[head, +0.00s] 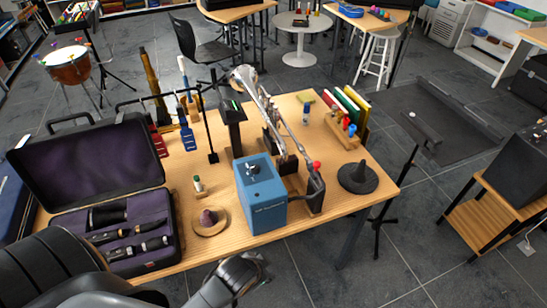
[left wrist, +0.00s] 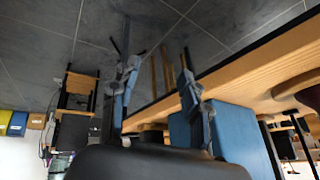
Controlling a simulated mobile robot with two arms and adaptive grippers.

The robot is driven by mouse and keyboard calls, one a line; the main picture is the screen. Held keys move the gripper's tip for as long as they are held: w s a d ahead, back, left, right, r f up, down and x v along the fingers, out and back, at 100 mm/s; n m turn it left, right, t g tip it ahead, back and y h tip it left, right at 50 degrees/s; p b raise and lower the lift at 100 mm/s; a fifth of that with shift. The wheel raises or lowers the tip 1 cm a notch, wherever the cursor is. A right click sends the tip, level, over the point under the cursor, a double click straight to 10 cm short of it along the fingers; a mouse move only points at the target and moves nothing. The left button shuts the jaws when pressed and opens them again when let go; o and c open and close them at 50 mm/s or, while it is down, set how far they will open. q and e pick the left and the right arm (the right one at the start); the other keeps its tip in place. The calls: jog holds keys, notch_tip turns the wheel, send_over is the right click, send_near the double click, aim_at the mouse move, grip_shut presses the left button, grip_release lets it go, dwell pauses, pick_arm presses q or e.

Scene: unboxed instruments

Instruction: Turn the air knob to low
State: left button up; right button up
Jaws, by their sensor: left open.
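The blue box (head: 262,196) stands near the front edge of the wooden table. The air knob (head: 251,168), dark and silver, sits on its top face; its pointer setting is too small to read. My left gripper (left wrist: 158,72) is open and empty, its two fingers spread. In the head view my left arm reaches in at the bottom, below and in front of the table edge, apart from the box. In the left wrist view the blue box (left wrist: 232,130) shows beyond the right finger, and the knob cannot be made out. My right gripper is not in view.
An open instrument case (head: 93,178) fills the table's left end. A silver trumpet-like instrument (head: 262,108) rests behind the box. The floor before the table is clear.

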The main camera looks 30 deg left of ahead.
pick_arm(q)
jog(key=w+d+r+m+t+h+p, duration=0.15)
jog(key=w+r+m+t, duration=0.35)
jog(key=r, duration=0.7)
jog(key=w+d+r+m+t+h+p, duration=0.1)
jog(key=w+d+r+m+t, duration=0.4)
jog(key=r, duration=0.8)
jog(key=w+r+m+t+h+p, duration=0.1)
jog(key=w+r+m+t, duration=0.15)
jog(key=w+r, duration=0.7)
jog(key=s+d+r+m+h, duration=0.2)
jog(key=d+r+m+h, duration=0.55)
jog(key=r+m, duration=0.35)
jog(key=s+d+r+m+g+h, duration=0.15)
jog(key=d+m+g+h, duration=0.55)
jog(key=m, duration=0.8)
jog(key=m+g+y, duration=1.1)
jog(key=m+y, duration=0.7)
jog(key=m, duration=0.6)
send_over(255, 166)
notch_tip(255, 166, down, 13)
jog(key=shift+n, duration=0.25)
notch_tip(255, 166, down, 13)
jog(key=p, duration=0.4)
jog(key=shift+f, duration=0.45)
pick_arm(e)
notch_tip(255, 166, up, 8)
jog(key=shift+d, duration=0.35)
